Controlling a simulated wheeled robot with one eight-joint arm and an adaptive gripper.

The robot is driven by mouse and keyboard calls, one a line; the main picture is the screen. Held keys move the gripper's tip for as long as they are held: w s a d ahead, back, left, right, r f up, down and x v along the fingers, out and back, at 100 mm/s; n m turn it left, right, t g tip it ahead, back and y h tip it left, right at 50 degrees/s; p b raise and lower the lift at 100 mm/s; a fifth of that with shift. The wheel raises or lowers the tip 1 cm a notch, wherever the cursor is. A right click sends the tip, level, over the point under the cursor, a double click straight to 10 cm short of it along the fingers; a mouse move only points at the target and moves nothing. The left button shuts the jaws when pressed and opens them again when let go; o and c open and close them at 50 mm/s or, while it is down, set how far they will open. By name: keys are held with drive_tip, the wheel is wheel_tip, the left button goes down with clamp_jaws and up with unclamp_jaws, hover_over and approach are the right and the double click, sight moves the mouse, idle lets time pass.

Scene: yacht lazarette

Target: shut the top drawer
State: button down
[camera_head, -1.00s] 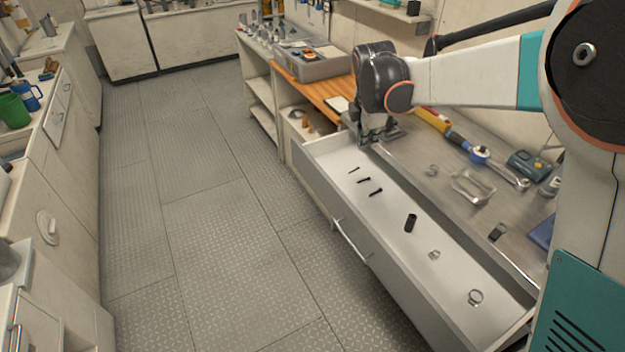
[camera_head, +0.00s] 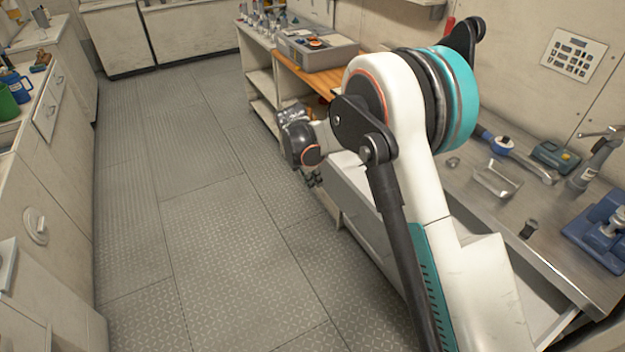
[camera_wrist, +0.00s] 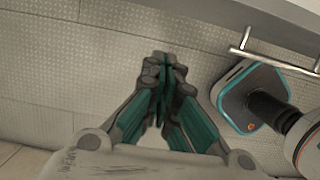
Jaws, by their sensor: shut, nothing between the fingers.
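The top drawer (camera_head: 362,215) stands pulled out from under the steel worktop in the head view. My arm hides most of its inside and front. Its far front part and a piece of its near end at lower right show. My gripper (camera_head: 315,181) is shut and empty, in front of the drawer's far end on the aisle side, pointing down. In the wrist view my gripper (camera_wrist: 164,72) has its fingers together above the floor. A bar handle (camera_wrist: 272,62) on a pale front shows at upper right there, apart from the fingers.
The steel worktop (camera_head: 470,192) carries a clear tray (camera_head: 497,179), a blue tool and a green device (camera_head: 556,156). A grey bin (camera_head: 318,54) stands on the wooden top farther back. The patterned floor aisle (camera_head: 210,220) is clear.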

drive_tip(key=w+d+f+b, duration=0.3)
drive_tip(key=d+f, duration=0.1)
drive_tip(key=f, duration=0.2)
drive_tip(key=shift+d, duration=0.35)
drive_tip(key=shift+f, duration=0.1)
drive_tip(key=shift+w, duration=0.1)
drive_tip(key=w+d, duration=0.4)
drive_tip(key=d, duration=0.2)
drive_tip(key=w+d, duration=0.4)
drive_tip(key=d, duration=0.3)
drive_tip(key=w+d, duration=0.5)
drive_tip(key=d, duration=0.1)
drive_tip(key=shift+w+d+p, duration=0.1)
drive_tip(key=shift+d+p, duration=0.2)
drive_tip(key=shift+a, duration=0.1)
